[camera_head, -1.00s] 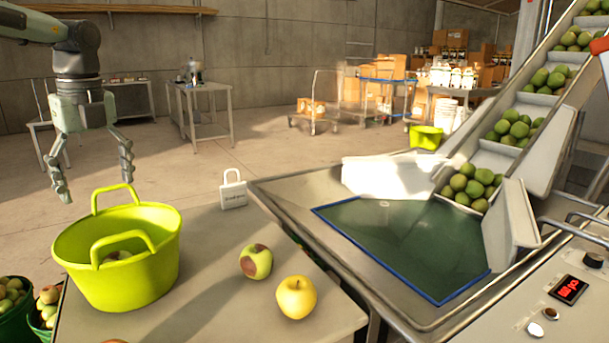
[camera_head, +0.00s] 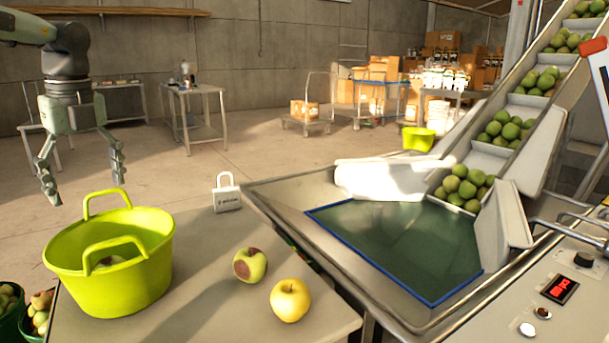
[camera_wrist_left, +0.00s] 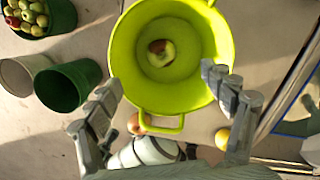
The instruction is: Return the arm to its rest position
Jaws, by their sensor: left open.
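My left gripper (camera_head: 83,187) hangs at the upper left of the head view, fingers pointing down, open and empty. It is above and behind the yellow-green bucket (camera_head: 140,276), apart from it. In the left wrist view the open fingers (camera_wrist_left: 165,105) frame the bucket (camera_wrist_left: 122,45) below. One apple (camera_wrist_left: 161,53) with a brown patch lies inside the bucket. My left arm (camera_head: 28,28) comes in from the left edge. My right gripper is not in view.
A blotched apple (camera_head: 250,265) and a yellow apple (camera_head: 290,300) lie on the table (camera_head: 215,310). A white padlock-shaped block (camera_head: 227,197) stands at its back edge. Open floor (camera_head: 270,165) lies behind.

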